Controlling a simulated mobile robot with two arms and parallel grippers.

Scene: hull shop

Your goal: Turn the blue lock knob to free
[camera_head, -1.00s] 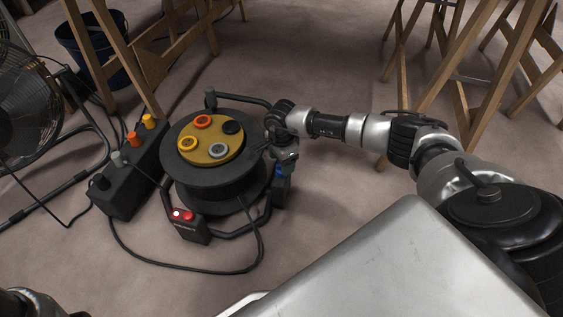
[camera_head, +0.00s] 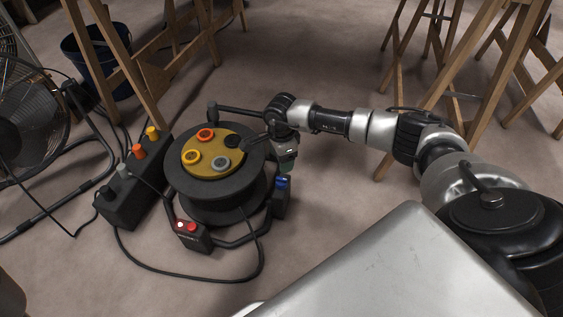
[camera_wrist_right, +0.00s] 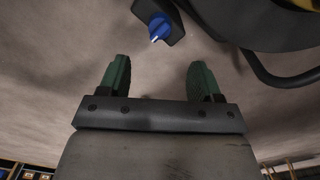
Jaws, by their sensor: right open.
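The blue lock knob (camera_head: 282,182) sits on a small dark housing (camera_head: 281,204) at the right side of the cable reel's frame. In the right wrist view the blue knob (camera_wrist_right: 160,27) shows a pale mark and lies beyond the fingertips, apart from them. My right gripper (camera_head: 288,162) is just behind and above the knob in the head view. In the wrist view its two green fingers (camera_wrist_right: 160,76) are spread wide with nothing between them. My left gripper is not in view.
The cable reel (camera_head: 222,193) has a yellow face with several round sockets. A box with red buttons (camera_head: 193,236) is at its front. A power strip (camera_head: 130,198) and fan (camera_head: 22,120) stand left. Wooden trestles (camera_head: 490,80) stand behind. Cable loops on the floor.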

